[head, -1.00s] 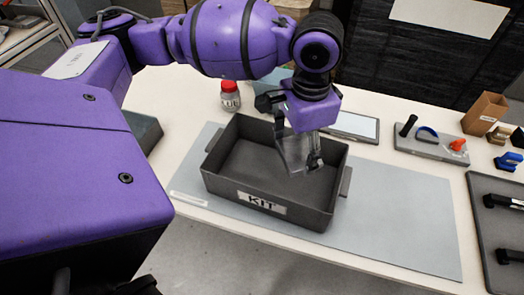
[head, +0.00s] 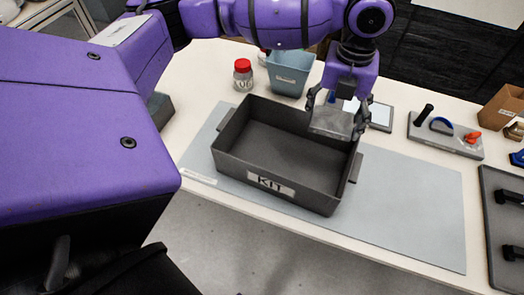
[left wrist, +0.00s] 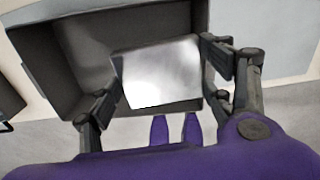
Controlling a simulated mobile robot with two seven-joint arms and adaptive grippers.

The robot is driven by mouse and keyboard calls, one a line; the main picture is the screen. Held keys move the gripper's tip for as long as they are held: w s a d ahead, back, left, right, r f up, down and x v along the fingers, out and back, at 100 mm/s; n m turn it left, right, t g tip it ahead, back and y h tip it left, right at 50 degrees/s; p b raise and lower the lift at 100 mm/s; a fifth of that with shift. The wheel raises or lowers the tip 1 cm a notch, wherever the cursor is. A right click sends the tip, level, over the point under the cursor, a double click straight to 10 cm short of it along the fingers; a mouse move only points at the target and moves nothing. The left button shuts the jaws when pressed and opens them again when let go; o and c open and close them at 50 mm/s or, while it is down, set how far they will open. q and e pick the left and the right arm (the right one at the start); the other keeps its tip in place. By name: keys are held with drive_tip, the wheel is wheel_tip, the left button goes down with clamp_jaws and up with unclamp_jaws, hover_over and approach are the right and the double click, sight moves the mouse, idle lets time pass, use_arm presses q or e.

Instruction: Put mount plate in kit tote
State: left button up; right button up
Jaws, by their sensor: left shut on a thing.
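The mount plate (head: 331,121) is a flat, shiny grey piece. My left gripper (head: 336,117) is shut on it, with a finger at each side. In the head view the plate overlaps the back right corner of the dark grey kit tote (head: 274,189), which has a KIT label on its front. The left wrist view shows the plate (left wrist: 160,75) between the fingers (left wrist: 162,88), with the tote (left wrist: 60,42) behind it. The plate's height above the rim is hard to tell. The visible tote floor is empty. My right gripper is not in view.
The tote stands on a grey mat (head: 415,215), clear at the right. Behind are a red-capped jar (head: 243,75), a blue-grey bin (head: 290,73) and a white-faced panel (head: 381,115). A tool board (head: 445,137) and dark tray (head: 486,225) are at the right.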

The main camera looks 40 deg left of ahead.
sight(318, 165)
use_arm(q)
drive_tip(key=shift+w+d+r+m, duration=0.1)
drive_tip(key=shift+w+m, duration=0.05)
drive_tip(key=shift+m, duration=0.25)
drive_tip(key=shift+f, duration=0.25)
wheel_tip(318, 165, down, 18)
drive_tip(key=shift+r+b, duration=0.25)
drive_tip(key=shift+b, duration=0.15)
drive_tip(key=shift+f, duration=0.15)
drive_tip(key=o, duration=1.4)
wheel_tip(318, 165, up, 12)
